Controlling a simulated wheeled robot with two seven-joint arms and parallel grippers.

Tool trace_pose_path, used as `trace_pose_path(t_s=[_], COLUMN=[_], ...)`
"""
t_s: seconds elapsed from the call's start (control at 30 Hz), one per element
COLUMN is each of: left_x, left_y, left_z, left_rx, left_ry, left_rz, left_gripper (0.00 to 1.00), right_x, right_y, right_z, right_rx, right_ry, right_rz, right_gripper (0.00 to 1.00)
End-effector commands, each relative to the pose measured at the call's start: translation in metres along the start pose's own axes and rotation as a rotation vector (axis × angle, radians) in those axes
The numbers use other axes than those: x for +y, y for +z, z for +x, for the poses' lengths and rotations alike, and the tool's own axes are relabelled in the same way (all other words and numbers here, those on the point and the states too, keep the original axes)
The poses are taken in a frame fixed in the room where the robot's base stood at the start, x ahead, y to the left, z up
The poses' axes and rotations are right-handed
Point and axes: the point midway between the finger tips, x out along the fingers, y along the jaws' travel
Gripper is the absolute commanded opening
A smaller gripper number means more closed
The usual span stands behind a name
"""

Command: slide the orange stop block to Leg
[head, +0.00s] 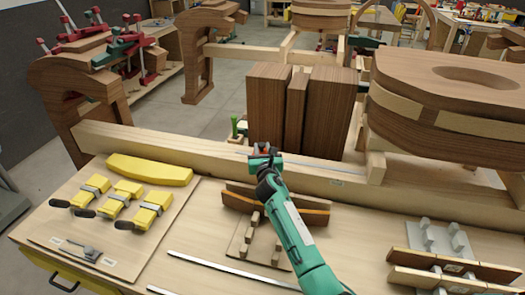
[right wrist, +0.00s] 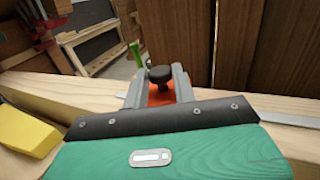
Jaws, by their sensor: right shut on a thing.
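The orange stop block (right wrist: 160,97) shows in the right wrist view, with a black knob (right wrist: 160,74) on top. It sits at the long wooden beam (head: 210,150), on a thin metal strip (right wrist: 297,121) along the beam. My right gripper (head: 263,153) reaches the beam from the front and is shut on the block; its grey fingers (right wrist: 158,88) stand on both sides of it. In the head view the gripper mostly hides the block. A small pale label (head: 336,183) is on the beam's front, too small to read. My left gripper is out of view.
Yellow clamps (head: 118,198) and a yellow curved piece (head: 150,170) lie at the left. A curved wooden form (head: 285,205) lies in front of the beam. Wood pieces with grey fittings (head: 450,268) are at the right.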

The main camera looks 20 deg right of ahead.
Motion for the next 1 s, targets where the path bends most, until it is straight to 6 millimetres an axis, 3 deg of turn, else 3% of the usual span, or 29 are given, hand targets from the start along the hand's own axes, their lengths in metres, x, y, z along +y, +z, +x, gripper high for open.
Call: trace_pose_path(t_s=[0.1,0.2,0.23,0.33,0.57,0.73,1.0], left_x=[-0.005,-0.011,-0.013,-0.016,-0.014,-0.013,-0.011], left_y=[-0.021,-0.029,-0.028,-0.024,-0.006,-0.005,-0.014], left_z=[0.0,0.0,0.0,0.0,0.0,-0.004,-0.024], left_rx=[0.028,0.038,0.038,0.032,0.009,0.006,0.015], left_ry=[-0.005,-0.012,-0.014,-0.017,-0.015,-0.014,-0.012], left_rz=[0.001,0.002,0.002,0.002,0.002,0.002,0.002], left_gripper=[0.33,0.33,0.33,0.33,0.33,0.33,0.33], right_x=[0.001,0.001,0.001,0.001,0.001,0.001,0.0], right_y=[0.0,0.0,0.0,0.0,0.0,0.001,0.002], right_z=[0.0,0.0,0.0,0.0,0.0,-0.006,-0.048], right_rx=[-0.001,-0.001,-0.001,-0.001,-0.001,0.001,0.002], right_ry=[0.001,0.001,0.001,0.001,0.001,0.001,0.001], right_rz=[-0.001,-0.002,-0.002,-0.002,-0.001,-0.002,-0.001], right_gripper=[0.0,0.0,0.29,0.47,0.47,0.47,0.47])
